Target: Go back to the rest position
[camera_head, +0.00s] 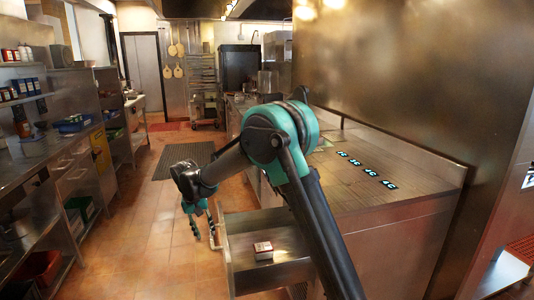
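My gripper (204,234) hangs from the bent teal and black arm near the middle of the head view, pointing down. Its two teal-and-black fingers look spread apart, with nothing visible between them. It is just left of an open drawer (237,281) in the steel counter, close to a pale bar-like handle at the drawer's front. I cannot tell whether the fingers touch that handle. A small white and red box (263,250) lies in the drawer. My arm crosses in front of the drawer's right part and hides some of it.
The steel counter (400,215) with several lit displays on top runs along the right. Shelving and a steel bench (40,175) with bottles and bins line the left. The tiled aisle (150,235) between them is clear, with a dark mat (182,158) farther back.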

